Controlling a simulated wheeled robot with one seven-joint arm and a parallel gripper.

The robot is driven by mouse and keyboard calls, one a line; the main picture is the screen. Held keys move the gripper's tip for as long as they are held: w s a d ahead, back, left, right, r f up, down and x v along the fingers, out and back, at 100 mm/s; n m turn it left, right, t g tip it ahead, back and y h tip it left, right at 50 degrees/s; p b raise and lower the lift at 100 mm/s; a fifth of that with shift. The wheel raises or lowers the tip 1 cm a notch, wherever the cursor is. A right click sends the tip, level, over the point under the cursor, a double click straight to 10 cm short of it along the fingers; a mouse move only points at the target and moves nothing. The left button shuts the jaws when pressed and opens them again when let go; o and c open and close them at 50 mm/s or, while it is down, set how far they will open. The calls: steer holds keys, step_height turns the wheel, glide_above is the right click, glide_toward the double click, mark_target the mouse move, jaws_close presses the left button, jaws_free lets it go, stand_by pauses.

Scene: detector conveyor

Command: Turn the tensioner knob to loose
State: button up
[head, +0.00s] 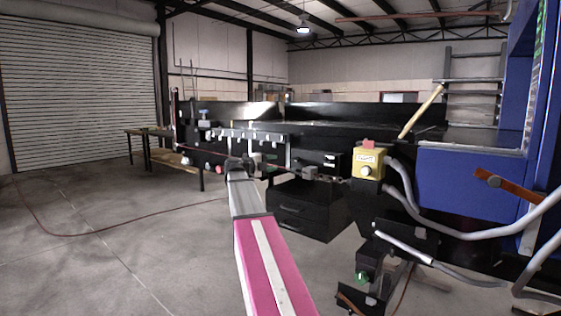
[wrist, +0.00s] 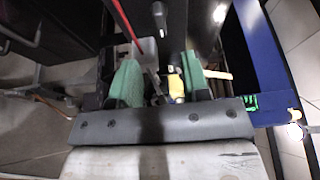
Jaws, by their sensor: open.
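My gripper (wrist: 158,78) shows in the wrist view with its two green fingers apart and nothing clearly held between them. A yellow box (head: 369,158) with a pale round knob (head: 366,171) on its front and a red part on top is fixed at the right end of the black conveyor in the head view. A small yellow part (wrist: 176,86) shows beyond the fingers in the wrist view. A grey round knob (wrist: 158,9) shows at the top of the wrist view, apart from the fingers. I cannot tell which knob is the tensioner or how it is set.
The black conveyor (head: 345,112) spans the middle of the head view. A blue machine (head: 465,180) and grey hoses (head: 450,233) stand at the right. A black drawer unit (head: 305,210) is below the conveyor. The floor (head: 75,255) at left is mostly clear.

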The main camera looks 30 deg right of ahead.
mark_target(293, 160)
steer(key=d, duration=1)
steer(key=shift+d, duration=0.35)
steer(key=c, duration=0.8)
